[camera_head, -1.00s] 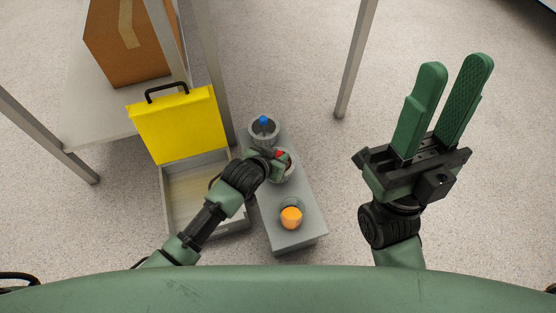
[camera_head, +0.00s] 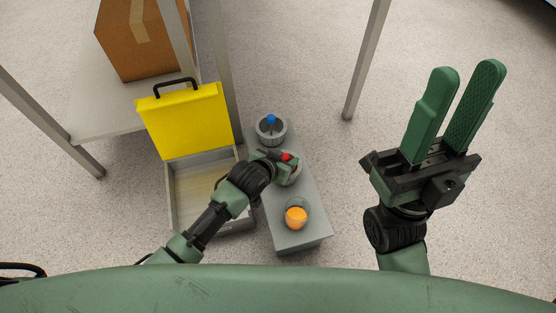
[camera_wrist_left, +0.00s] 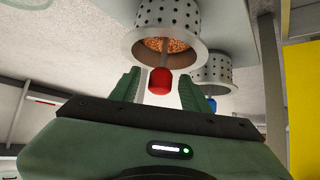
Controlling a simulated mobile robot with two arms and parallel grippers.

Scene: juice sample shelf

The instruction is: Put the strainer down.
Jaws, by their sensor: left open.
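The strainer with the red knob (camera_wrist_left: 160,80) is a perforated metal cup (camera_wrist_left: 166,42), seen close in the left wrist view with orange-brown bits inside. In the head view its red knob (camera_head: 287,157) shows beside my left gripper (camera_head: 279,158), which hides part of the cup. The strainer appears to be on the narrow grey bench (camera_head: 303,238). My left gripper is open, with its fingers (camera_wrist_left: 160,90) on either side of the red knob. My right gripper (camera_head: 468,72) is open and empty, raised at the right.
A second strainer with a blue knob (camera_head: 271,119) stands farther back on the bench. A glass of orange juice (camera_head: 296,215) stands at the bench's near end. An open case with a yellow lid (camera_head: 188,125) is left of the bench. A cardboard box (camera_head: 140,45) sits on a shelf behind.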

